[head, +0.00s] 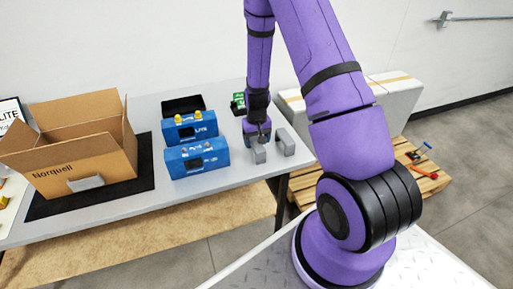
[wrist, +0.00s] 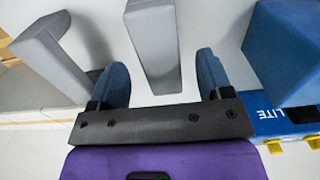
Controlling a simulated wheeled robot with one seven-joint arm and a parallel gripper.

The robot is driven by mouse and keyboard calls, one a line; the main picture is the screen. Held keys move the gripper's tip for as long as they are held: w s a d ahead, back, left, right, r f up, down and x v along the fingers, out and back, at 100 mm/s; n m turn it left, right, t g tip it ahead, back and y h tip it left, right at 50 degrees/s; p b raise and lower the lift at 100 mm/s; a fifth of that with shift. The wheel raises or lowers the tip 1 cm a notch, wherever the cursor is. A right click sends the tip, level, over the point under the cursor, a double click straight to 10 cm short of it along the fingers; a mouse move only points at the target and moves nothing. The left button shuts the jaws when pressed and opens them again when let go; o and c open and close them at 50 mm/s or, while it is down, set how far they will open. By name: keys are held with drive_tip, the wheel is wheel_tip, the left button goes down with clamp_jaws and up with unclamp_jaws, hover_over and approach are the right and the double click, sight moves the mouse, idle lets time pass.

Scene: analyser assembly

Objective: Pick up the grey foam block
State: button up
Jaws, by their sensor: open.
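Two grey blocks stand near the table's right end in the head view. One grey block (head: 258,156) is nearer the blue boxes, and it also shows in the wrist view (wrist: 155,50) between my fingers. The other grey block (head: 287,141) is to its right; in the wrist view (wrist: 48,58) it lies outside my left finger. My gripper (head: 262,134) points down at the first block. In the wrist view my gripper (wrist: 163,66) is open, with blue fingers on either side of that block and gaps visible. Contact depth is unclear.
Two blue boxes (head: 197,160) stand close left of the blocks. A black tray (head: 183,104) and green item (head: 238,101) are behind. An open cardboard box (head: 78,170) sits on a black mat (head: 140,187). The table's right edge (head: 290,167) is close.

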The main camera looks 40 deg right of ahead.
sight(256, 143)
drive_tip(key=shift+w+f, duration=0.1)
drive_tip(key=shift+f, duration=2.2)
drive_tip(key=shift+c, duration=0.2)
drive_tip(key=c, duration=1)
